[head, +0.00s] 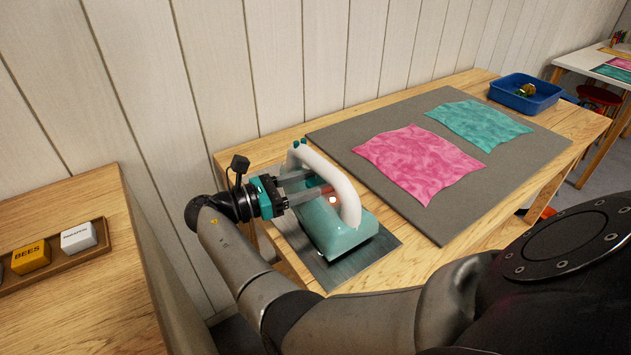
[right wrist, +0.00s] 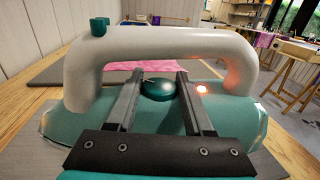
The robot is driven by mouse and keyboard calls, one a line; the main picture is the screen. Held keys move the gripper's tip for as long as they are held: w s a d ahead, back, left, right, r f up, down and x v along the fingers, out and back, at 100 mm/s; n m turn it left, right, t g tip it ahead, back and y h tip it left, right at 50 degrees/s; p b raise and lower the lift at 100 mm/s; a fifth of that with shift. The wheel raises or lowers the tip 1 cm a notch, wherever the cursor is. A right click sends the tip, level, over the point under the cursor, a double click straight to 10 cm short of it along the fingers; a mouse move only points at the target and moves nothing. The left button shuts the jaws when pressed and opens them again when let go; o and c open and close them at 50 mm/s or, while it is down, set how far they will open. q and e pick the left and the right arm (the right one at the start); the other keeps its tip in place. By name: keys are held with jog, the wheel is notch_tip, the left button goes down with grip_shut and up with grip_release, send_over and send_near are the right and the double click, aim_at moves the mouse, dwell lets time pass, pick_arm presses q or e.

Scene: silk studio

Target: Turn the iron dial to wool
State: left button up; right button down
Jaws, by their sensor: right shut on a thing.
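The teal iron (head: 338,240) with a thick white handle (head: 347,187) sits on a grey metal plate (head: 384,256) at the near end of the wooden table. My right gripper (head: 322,188) reaches in from the left under the handle. In the right wrist view its two fingers (right wrist: 157,82) lie on either side of the dark green dial (right wrist: 158,91) and are shut on it. A small orange light (right wrist: 202,88) glows on the iron just right of the dial. I cannot read any dial marking. My left gripper is not in view.
A grey mat (head: 400,207) with pink cloth (head: 418,162) and teal cloth (head: 480,124) lies beyond the iron. A blue tray (head: 525,95) stands at the far end. A wooden surface with a block rack (head: 55,262) is at left.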

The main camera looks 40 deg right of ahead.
jog(key=c, duration=0.7)
grip_release()
jog(key=shift+d, duration=0.1)
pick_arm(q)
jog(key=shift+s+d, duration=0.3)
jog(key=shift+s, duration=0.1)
pick_arm(e)
jog(key=o, duration=0.4)
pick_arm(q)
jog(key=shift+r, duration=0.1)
